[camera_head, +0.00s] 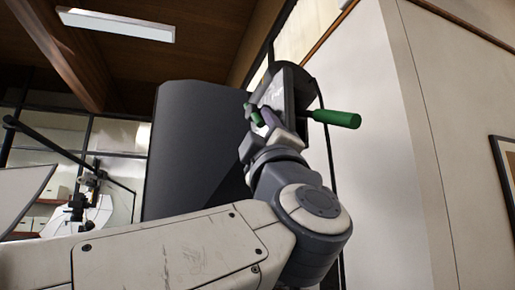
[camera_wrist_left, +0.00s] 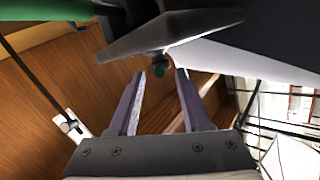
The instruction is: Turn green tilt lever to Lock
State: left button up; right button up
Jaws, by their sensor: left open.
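A smaller green knob (camera_head: 254,114) shows at the plate's left side. I cannot tell which green part is the tilt lever. My left gripper (camera_head: 266,117) is raised close to the plate, beside the small knob. A thick green bar (camera_wrist_left: 50,10) crosses the top left.
A large dark grey panel (camera_head: 195,150) stands behind my left arm. A pale wall (camera_head: 385,150) is close on the right of the housing. A white jointed device (camera_head: 100,210) stands at the far left. Open room shows at the left.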

aim_at(256, 111)
pick_arm(q)
jog(key=p+x, duration=0.3)
jog(key=x, duration=0.2)
jog(key=shift+s+r, duration=0.1)
jog(key=shift+r, duration=0.1)
jog(key=shift+w+r+p, duration=0.4)
jog(key=shift+w, duration=0.3)
grip_shut()
